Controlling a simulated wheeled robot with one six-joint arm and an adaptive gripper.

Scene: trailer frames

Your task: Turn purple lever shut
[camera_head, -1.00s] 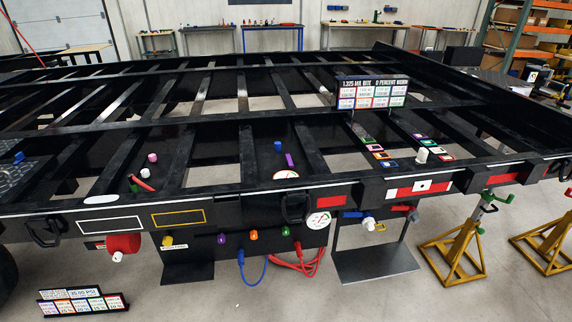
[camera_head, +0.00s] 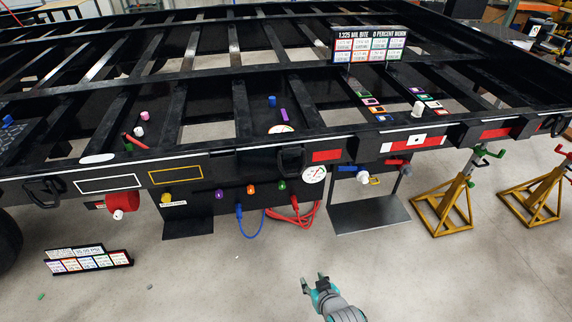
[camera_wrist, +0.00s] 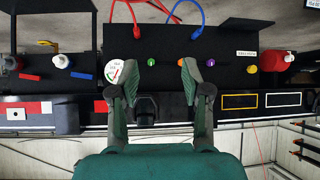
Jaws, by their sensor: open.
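A small purple bar (camera_head: 284,115), lever-like, stands inside the trailer frame next to a blue cylinder (camera_head: 272,101) and above a partly hidden white disc. A round purple knob (camera_head: 219,194) is on the front panel under the trailer edge, left of an orange knob (camera_head: 251,189) and a green one (camera_head: 282,185). In the wrist view, which is upside down, the purple knob (camera_wrist: 197,64) shows beyond the fingertips, close to one of them in the picture. My gripper (camera_head: 314,283) is open and empty, out over the floor in front of the trailer; it also shows in the wrist view (camera_wrist: 168,76).
A round gauge (camera_head: 314,174) sits right of the knobs. Red and blue hoses (camera_head: 299,216) hang below the panel. A black shelf plate (camera_head: 369,216) juts out low at the right. Yellow jack stands (camera_head: 447,205) are further right; a label stand (camera_head: 88,260) is at lower left.

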